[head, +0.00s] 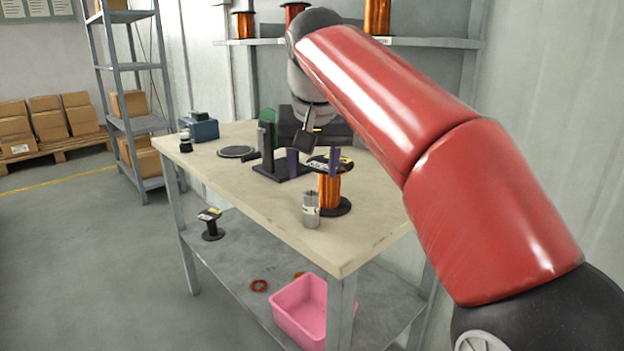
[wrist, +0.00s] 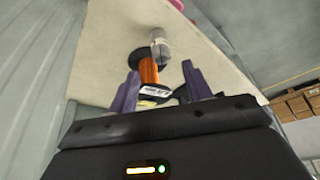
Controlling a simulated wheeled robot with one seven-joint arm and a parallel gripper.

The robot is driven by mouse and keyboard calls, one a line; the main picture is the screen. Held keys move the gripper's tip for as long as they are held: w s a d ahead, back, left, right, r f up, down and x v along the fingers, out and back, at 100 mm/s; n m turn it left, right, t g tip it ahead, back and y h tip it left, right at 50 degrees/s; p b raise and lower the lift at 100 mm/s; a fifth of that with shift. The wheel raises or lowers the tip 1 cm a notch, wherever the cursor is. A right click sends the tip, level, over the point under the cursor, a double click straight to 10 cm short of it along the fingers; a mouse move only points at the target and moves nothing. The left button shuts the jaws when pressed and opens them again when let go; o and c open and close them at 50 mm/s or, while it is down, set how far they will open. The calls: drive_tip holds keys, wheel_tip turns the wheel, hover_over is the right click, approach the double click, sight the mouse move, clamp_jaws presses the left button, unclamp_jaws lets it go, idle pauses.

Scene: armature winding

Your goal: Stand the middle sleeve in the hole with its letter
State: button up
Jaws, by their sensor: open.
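A silver-grey metal sleeve (head: 311,212) stands upright near the front edge of the bench, and it shows as a pale cylinder in the wrist view (wrist: 158,37). Any letter on it is too small to read. It is the only sleeve I can make out. No lettered hole can be made out in either view. My gripper (head: 313,163) hangs above the bench, behind the sleeve and beside the copper wire spool. Its two purple fingers are apart, with nothing between their tips; they also show in the wrist view (wrist: 161,82).
The tall copper spool (head: 329,190) stands right beside the sleeve. A dark stand with a green plate (head: 267,130), a dark disc (head: 237,152) and a blue box (head: 200,127) occupy the far bench. The left-front benchtop (head: 250,185) is clear. A pink bin (head: 300,310) sits below.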

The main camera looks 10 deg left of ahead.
drive_tip(key=shift+p+v, duration=0.3)
drive_tip(key=shift+v, duration=1.3)
